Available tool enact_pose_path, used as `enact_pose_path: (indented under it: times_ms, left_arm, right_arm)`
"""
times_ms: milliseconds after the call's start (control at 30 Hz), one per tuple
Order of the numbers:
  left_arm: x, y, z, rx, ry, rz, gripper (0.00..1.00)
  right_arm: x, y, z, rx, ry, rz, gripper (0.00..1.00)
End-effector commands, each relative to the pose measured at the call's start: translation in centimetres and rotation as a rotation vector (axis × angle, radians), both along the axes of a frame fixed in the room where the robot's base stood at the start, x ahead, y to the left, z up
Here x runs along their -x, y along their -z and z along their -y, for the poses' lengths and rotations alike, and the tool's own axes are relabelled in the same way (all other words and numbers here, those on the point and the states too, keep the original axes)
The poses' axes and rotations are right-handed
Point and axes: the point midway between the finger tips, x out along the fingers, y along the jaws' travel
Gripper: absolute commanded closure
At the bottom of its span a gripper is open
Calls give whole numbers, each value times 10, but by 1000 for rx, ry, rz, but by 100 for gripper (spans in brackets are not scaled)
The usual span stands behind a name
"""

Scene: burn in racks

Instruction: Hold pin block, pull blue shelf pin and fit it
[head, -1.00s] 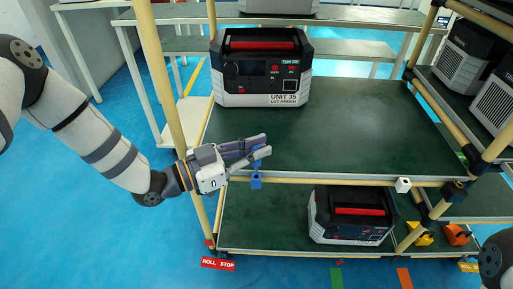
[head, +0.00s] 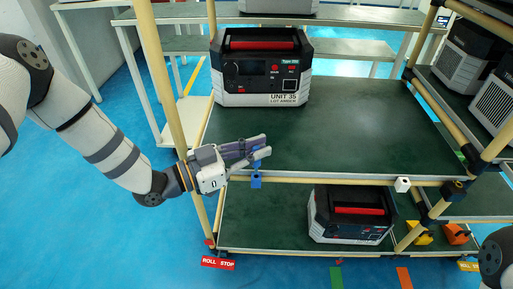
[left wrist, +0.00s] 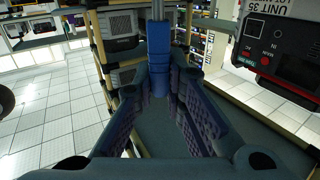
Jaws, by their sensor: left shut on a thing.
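My left gripper (head: 260,153) reaches in from the left at the front edge of the upper green shelf, near its left end. It is shut on the blue shelf pin (head: 256,181), whose blocky lower part hangs below the fingers at the front rail. In the left wrist view the blue pin (left wrist: 159,60) sits between the fingertips, with a grey rod above it. I cannot tell whether it touches the rail. A white block (head: 403,185) is on the front rail at the right; I cannot tell if it is the pin block.
A black and grey power unit (head: 262,70) stands on the upper shelf (head: 365,125) at the back left. Another unit (head: 350,215) stands on the lower shelf. Yellow (head: 420,236) and orange (head: 456,235) pieces lie at the lower right. The upper shelf's middle is clear.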

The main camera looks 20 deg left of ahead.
Motion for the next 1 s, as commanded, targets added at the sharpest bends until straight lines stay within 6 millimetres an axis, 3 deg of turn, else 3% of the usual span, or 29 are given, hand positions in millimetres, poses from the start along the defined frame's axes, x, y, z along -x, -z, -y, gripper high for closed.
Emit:
enact_pose_path:
  times_ms: [1000]
  left_arm:
    - [0, 22, 0, -1, 1, -1, 100]
  right_arm:
    - [7, 11, 0, 0, 0, -21, 0]
